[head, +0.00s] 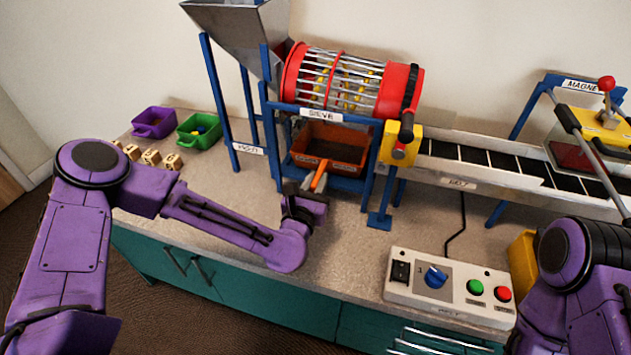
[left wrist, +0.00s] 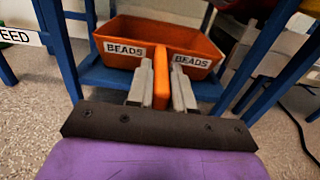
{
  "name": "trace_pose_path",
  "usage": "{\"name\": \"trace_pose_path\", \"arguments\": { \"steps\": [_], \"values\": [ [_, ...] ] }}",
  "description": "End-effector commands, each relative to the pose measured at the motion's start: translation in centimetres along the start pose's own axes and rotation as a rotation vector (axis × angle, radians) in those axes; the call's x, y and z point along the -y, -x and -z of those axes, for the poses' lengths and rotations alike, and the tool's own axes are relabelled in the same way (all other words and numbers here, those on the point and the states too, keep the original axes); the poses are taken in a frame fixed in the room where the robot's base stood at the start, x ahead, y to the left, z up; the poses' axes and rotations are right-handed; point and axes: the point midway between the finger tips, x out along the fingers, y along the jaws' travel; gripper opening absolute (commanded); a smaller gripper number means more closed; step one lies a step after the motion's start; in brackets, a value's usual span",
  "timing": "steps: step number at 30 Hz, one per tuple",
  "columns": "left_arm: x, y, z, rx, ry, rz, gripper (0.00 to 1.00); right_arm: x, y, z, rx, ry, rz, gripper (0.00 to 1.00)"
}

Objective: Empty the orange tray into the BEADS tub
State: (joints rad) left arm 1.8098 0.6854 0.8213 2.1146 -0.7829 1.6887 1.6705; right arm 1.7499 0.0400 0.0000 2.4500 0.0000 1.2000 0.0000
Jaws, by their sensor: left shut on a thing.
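The orange tray (head: 329,148) sits inside the blue frame below the sieve drum. In the left wrist view the tray (left wrist: 120,34) has two BEADS labels on its front and an orange handle (left wrist: 161,72) pointing at me. My left gripper (head: 316,181) is shut on that handle; its grey fingers (left wrist: 161,90) lie on both sides of it. The tray's contents cannot be made out. A purple tub (head: 154,122) and a green tub (head: 200,130) stand at the far left; I can read no BEADS label on either. My right gripper is out of view.
Blue frame legs (head: 219,100) stand close around the tray, under the red sieve drum (head: 345,80) holding yellow pieces. Several wooden blocks (head: 151,157) lie near the tubs. A control box (head: 450,288) and a conveyor (head: 480,160) are to the right.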

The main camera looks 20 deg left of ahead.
Motion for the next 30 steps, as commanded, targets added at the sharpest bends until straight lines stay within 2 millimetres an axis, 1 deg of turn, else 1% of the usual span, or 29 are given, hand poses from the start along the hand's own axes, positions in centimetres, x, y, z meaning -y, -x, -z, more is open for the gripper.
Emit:
{"name": "trace_pose_path", "arguments": {
  "steps": [7,11,13,30],
  "values": [
    [0.0,0.0,-1.0,0.001,0.001,0.000,0.00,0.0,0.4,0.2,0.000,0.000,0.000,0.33],
    [0.0,0.1,-1.1,0.001,0.000,0.000,0.00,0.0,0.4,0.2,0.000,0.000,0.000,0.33],
    [0.0,0.4,-1.1,0.001,0.000,0.001,0.00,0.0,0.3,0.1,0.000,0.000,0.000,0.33],
    [0.0,5.9,-0.9,0.001,0.001,0.001,0.00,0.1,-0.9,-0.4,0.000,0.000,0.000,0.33]
  ]
}}
